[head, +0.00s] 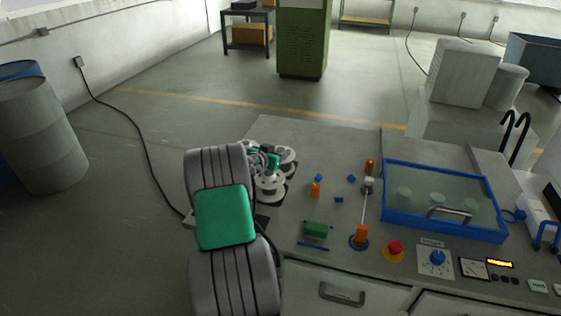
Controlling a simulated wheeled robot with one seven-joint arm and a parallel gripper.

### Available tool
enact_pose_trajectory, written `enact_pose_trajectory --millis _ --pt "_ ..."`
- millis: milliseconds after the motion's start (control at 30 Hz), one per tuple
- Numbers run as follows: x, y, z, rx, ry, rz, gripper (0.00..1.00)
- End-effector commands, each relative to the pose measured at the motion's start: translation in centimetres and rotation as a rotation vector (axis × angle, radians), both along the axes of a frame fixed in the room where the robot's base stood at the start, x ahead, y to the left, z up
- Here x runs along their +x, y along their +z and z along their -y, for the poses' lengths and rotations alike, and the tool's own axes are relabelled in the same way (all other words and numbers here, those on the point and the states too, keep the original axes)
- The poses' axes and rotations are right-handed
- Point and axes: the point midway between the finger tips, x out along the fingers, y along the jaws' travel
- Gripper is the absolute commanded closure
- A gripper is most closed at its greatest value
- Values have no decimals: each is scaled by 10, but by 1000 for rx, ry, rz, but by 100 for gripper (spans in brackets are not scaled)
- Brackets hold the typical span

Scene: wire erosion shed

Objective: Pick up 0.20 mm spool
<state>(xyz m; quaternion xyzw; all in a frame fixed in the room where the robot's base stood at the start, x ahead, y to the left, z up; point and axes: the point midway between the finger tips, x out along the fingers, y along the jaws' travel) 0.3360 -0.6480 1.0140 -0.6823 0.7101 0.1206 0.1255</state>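My thick grey arm with a green cap covers much of that spot. The fingers are too small and hidden to show whether they are open, shut or touching a spool.
Right of the spools are small blue pieces (351,179), an orange piece (315,189) and a green block (316,229). A thin upright rod with orange ends (361,233), a red button (395,247) and a blue-framed glass-lidded tank (384,208) follow. Bare worktop (325,145) lies behind.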

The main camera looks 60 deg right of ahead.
Motion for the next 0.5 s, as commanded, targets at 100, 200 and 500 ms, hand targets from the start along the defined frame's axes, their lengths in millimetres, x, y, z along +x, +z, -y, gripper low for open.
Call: enact_pose_trajectory --millis 100,200,500 --pt "0 0 0 0 0 0 63" --pt "0 0 0 0 0 0 71" --pt "0 0 0 0 0 0 96"
